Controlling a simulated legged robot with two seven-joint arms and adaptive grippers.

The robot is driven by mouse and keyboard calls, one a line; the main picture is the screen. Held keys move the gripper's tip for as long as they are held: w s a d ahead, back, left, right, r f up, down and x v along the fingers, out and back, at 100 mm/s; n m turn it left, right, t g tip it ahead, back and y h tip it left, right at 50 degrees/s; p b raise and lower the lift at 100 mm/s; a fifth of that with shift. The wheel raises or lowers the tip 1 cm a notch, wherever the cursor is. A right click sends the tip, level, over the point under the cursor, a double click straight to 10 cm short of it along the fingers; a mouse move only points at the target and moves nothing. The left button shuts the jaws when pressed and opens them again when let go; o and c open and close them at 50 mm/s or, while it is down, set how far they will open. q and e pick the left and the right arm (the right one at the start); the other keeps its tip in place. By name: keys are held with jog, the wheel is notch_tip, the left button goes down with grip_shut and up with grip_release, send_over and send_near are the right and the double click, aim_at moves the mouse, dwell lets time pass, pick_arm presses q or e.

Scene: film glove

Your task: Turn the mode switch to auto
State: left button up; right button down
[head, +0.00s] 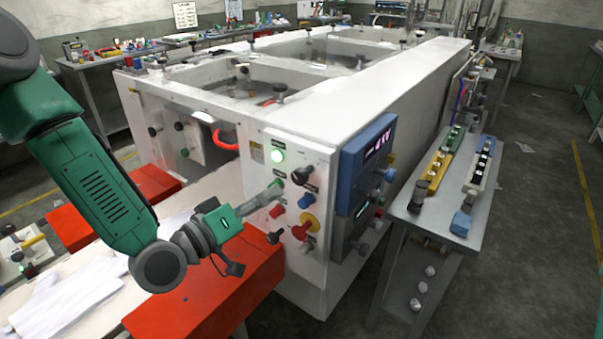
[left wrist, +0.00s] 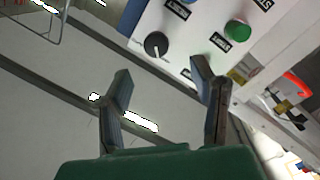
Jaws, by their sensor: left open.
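A white control panel (head: 285,165) on the end of the large machine carries several knobs and buttons. A black rotary knob (head: 301,175) sits near its top, probably the mode switch; its label is too small to read. My left gripper (head: 276,189) points at the panel just left of this knob. In the left wrist view my left gripper (left wrist: 160,68) is open and empty. A black knob with a white pointer line (left wrist: 156,45) shows beyond and between its fingertips, seemingly apart from them. My right gripper is not in view.
A blue display box (head: 362,165) is mounted to the right. A red block (head: 215,290) lies below my left arm. A grey side table (head: 455,215) holds coloured trays.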

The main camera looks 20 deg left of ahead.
aim_at(297, 180)
pick_arm(q)
jog(key=x, duration=0.4)
jog(key=p+x, duration=0.1)
jog(key=x, duration=0.3)
jog(key=shift+d+r, duration=0.1)
jog(key=shift+d, duration=0.4)
jog(key=shift+w, duration=0.3)
jog(key=shift+w+a, duration=0.2)
jog(key=shift+w, duration=0.05)
jog(key=shift+s+d, duration=0.1)
jog(key=shift+d, duration=0.15)
grip_shut()
